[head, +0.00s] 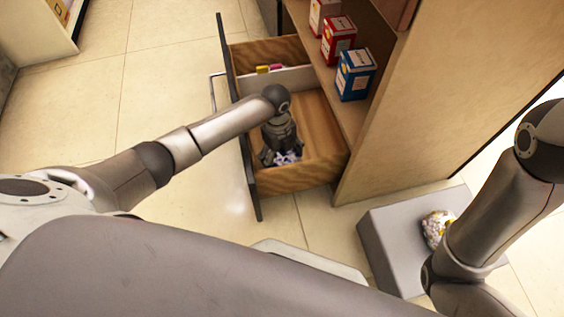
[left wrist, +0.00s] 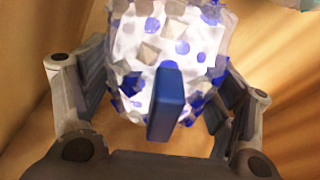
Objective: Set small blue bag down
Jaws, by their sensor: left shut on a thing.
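The small blue bag (left wrist: 170,40) is white with blue spots and a blue clip (left wrist: 166,102) on it. In the head view the bag (head: 287,157) shows only in part, low inside the open wooden drawer (head: 300,178). My left gripper (head: 281,155) reaches down into the drawer's near compartment and is shut on the bag. In the left wrist view the fingers of my left gripper (left wrist: 158,95) stand on both sides of the bag. Whether the bag touches the drawer floor is hidden. My right arm shows at the right, but its gripper is not visible.
A white divider (head: 275,80) splits the drawer, with small yellow and pink items (head: 268,69) behind it. A red box (head: 338,38) and a blue box (head: 355,73) stand on the shelf above. A grey block (head: 390,245) with a spotted bag (head: 436,228) stands at right.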

